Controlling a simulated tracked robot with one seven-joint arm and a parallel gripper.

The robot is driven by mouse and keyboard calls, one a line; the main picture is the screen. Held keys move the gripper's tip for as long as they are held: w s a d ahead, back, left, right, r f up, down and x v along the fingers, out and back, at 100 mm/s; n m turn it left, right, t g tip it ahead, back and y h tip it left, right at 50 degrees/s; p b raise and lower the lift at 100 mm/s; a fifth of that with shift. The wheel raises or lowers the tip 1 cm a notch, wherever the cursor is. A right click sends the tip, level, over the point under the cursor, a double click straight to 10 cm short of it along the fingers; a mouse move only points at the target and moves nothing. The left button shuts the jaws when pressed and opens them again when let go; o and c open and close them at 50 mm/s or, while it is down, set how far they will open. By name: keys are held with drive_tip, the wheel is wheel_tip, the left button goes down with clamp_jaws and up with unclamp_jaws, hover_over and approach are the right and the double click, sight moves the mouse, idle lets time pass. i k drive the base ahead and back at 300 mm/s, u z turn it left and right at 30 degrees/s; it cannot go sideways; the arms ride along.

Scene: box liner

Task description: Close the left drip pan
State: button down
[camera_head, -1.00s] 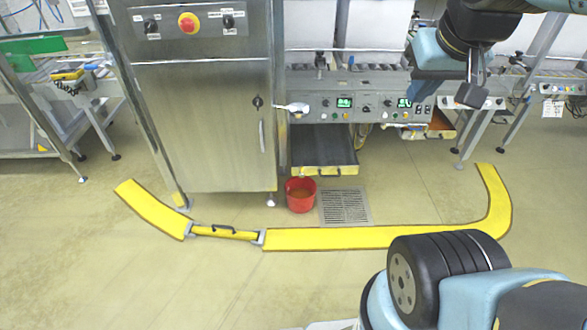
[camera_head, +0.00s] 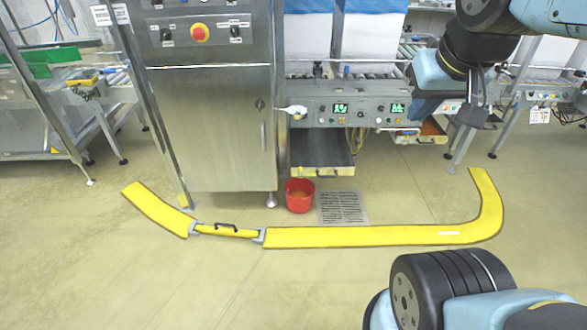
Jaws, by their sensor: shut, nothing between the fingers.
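The left drip pan (camera_head: 322,150) is a dark tray with a yellow front edge and a handle. It sticks out below the control panel (camera_head: 355,110), just right of the steel cabinet, so it stands open. My gripper (camera_head: 475,116) hangs at the upper right, pointing down, shut and empty. In the picture it is well to the right of the left pan and apart from it.
A yellow floor barrier (camera_head: 370,236) runs in front. The steel cabinet (camera_head: 215,130) stands at left. The floor between barrier and machine is mostly clear.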

sight(320, 152)
drive_tip(key=z, duration=0.15)
drive_tip(key=i, duration=0.9)
drive_tip(key=u, duration=0.1)
